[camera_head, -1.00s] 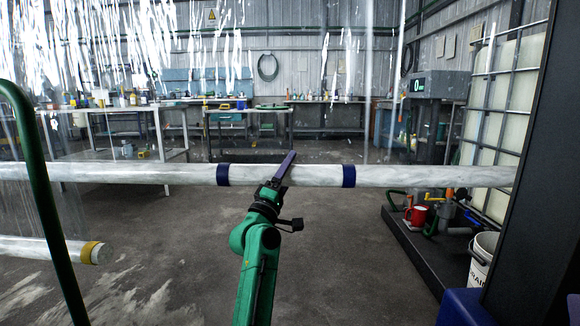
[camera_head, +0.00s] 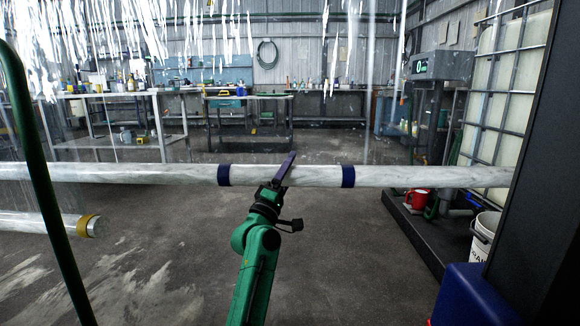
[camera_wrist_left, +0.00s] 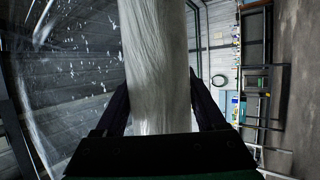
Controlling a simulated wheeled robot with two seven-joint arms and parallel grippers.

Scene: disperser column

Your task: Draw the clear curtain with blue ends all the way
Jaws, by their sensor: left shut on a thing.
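A long pale bar of bundled clear film (camera_head: 420,177) runs across the head view, with two dark blue bands (camera_head: 224,175) (camera_head: 348,176) around it. Clear, streaked sheet with bright glare hangs above and behind it. My left gripper (camera_head: 283,172) is shut on the bar between the blue bands, nearer the left one. In the left wrist view the pale bar (camera_wrist_left: 158,70) stands between the two dark fingers. My right gripper is not in view.
A second pale roll with a yellow end (camera_head: 88,226) lies lower left, beside a green post (camera_head: 45,190). The middle floor is open.

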